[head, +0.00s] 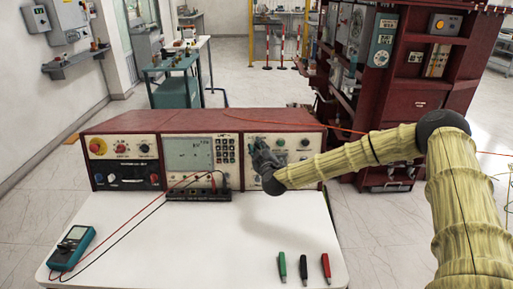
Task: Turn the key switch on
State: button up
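The gripper and wrist hide much of that panel. Dark knobs show just right of the gripper. I cannot make out which control is the key switch; it may be behind the gripper. The fingers are too small and dark to tell open from shut.
A teal multimeter (72,246) with red and black leads lies at the table's left. Green, black and red probes (303,267) lie at front right. The white table's (200,250) middle is clear. A tall red cabinet (425,90) stands behind at right.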

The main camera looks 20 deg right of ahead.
grip_shut()
jog(key=shift+a, duration=0.15)
